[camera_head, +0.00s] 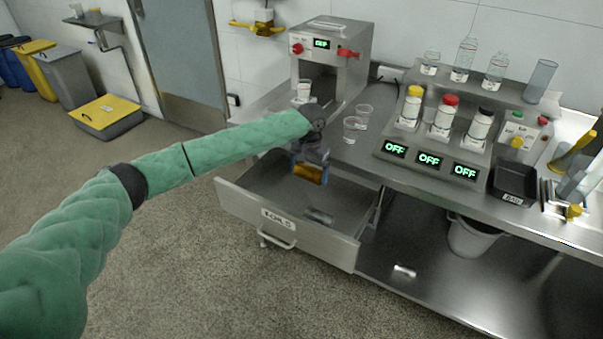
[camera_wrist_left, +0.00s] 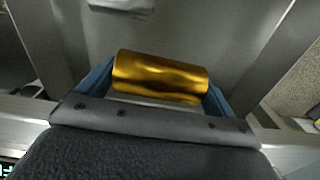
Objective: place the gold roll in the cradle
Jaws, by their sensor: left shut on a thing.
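The gold roll (camera_head: 309,174) is a short shiny cylinder held by my left gripper (camera_head: 308,167) above the open drawer (camera_head: 262,207). In the left wrist view the gold roll (camera_wrist_left: 160,77) lies crosswise between the two blue fingers of my left gripper (camera_wrist_left: 160,84), which is shut on it. Inside the drawer a small pale metallic piece (camera_head: 319,215) lies on the floor; I cannot tell whether it is the cradle. A pale piece (camera_wrist_left: 122,5) also shows at the top of the left wrist view. My right gripper is not in view.
The steel bench carries a machine with a lit display (camera_head: 330,62), clear cups (camera_head: 353,129), a rack of capped bottles (camera_head: 443,117) and a black bin (camera_head: 515,183). A grey bucket (camera_head: 474,236) stands under the bench. Floor left of the drawer is clear.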

